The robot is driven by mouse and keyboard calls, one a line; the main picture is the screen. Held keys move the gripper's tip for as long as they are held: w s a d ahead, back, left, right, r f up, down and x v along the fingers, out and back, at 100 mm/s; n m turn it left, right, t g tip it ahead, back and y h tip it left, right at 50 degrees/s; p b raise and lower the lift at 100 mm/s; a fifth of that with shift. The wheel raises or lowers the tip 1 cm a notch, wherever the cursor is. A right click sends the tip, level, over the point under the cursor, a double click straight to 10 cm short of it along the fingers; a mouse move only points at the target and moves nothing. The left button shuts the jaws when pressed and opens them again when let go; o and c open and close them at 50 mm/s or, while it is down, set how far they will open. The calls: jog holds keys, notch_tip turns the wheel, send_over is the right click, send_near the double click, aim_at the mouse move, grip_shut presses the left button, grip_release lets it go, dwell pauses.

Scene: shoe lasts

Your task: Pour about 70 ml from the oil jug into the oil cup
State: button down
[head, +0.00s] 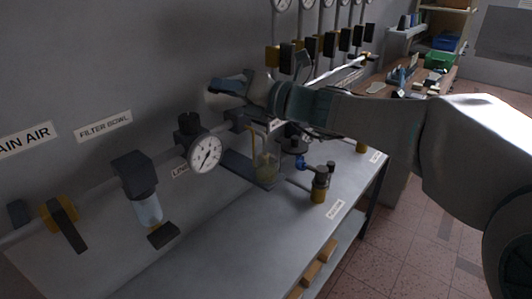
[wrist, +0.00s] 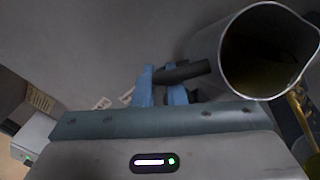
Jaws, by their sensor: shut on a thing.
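My gripper (wrist: 160,88) is shut on the dark handle of the oil jug (wrist: 208,50) in the wrist view. The jug is grey metal; its round mouth faces the camera and dark oil shows inside. In the head view my gripper (head: 232,86) is high over the bench near the wall, and I cannot make out the jug clearly there. Below it, a small clear cup with yellowish oil, seemingly the oil cup (head: 266,173), stands on the bench. Thin yellow upright lines show above it; I cannot tell whether they are poured oil or a fixture.
A pressure gauge (head: 205,153) and a filter bowl (head: 147,207) are mounted on the wall at left. A dark fitting with a yellow base (head: 319,190) stands right of the cup. The bench (head: 225,240) is clear at the front.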

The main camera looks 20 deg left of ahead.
jog(key=shift+d+b, duration=0.1)
jog(key=shift+b, duration=0.3)
jog(key=shift+s, duration=0.1)
jog(key=shift+s+a+f+y+b, duration=0.1)
jog(key=shift+s+a+y+b, duration=0.2)
jog(key=shift+a, duration=0.25)
jog(key=shift+a, duration=0.1)
jog(key=shift+d+f+y+b, duration=0.25)
jog(key=shift+y+b, duration=0.35)
jog(key=shift+b, duration=1.15)
dwell(0.4)
jog(key=shift+s+a+r+n+g+h+p, duration=0.25)
jog(key=shift+h+p, duration=0.4)
jog(key=shift+p, duration=1.55)
jog(key=shift+w+a+r+n+h+p, duration=0.15)
jog(key=shift+a+h+p, duration=0.4)
jog(key=shift+p, duration=1.7)
jog(key=shift+s+a+r+n+g+h+p, duration=0.25)
jog(key=shift+h+p, duration=0.55)
jog(key=shift+p, duration=1.4)
